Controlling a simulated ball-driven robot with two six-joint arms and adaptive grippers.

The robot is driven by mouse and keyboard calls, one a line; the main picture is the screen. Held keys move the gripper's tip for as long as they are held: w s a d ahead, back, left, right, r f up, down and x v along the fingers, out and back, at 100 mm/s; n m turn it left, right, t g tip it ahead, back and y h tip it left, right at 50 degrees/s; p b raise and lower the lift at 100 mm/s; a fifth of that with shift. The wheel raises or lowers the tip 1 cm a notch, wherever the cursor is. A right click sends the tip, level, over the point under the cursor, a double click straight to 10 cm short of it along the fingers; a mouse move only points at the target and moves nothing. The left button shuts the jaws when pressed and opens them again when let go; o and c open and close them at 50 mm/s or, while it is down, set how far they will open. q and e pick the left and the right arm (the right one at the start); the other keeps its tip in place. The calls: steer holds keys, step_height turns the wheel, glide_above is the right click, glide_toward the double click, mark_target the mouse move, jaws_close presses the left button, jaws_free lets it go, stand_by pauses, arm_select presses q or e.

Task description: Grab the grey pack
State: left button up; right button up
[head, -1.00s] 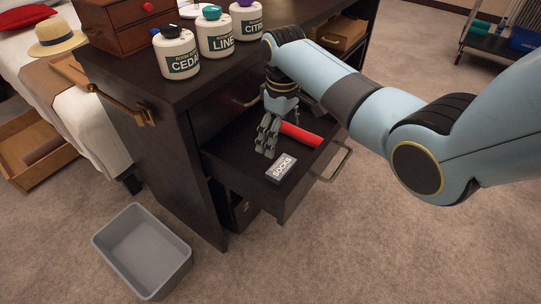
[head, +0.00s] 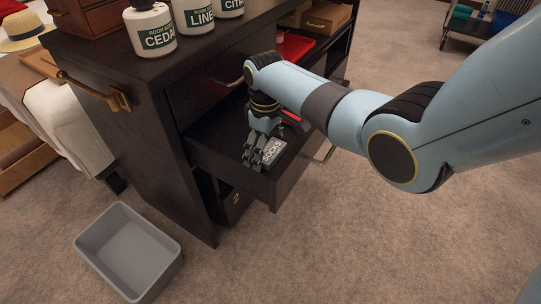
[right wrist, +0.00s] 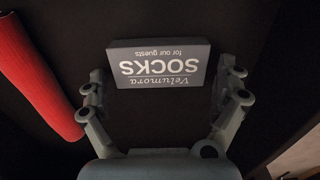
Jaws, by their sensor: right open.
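The grey pack, labelled "Velumora SOCKS for our guests" (right wrist: 158,65), lies flat in the open drawer (head: 228,160). In the head view the pack (head: 273,153) is partly covered by my right gripper (head: 254,158). In the right wrist view the right gripper (right wrist: 166,92) is open, with one finger at each side of the pack's near part. Small gaps seem to show between the fingers and the pack; whether they touch is hard to tell. My left gripper is not in view.
A red rolled item (right wrist: 40,70) lies in the drawer, left of the pack in the wrist view. The drawer's walls rise close around the arm. White bottles (head: 150,28) stand on the cabinet top. A grey bin (head: 128,250) stands on the carpet.

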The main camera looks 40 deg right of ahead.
steer(key=shift+r, duration=0.1)
steer(key=c, duration=0.7)
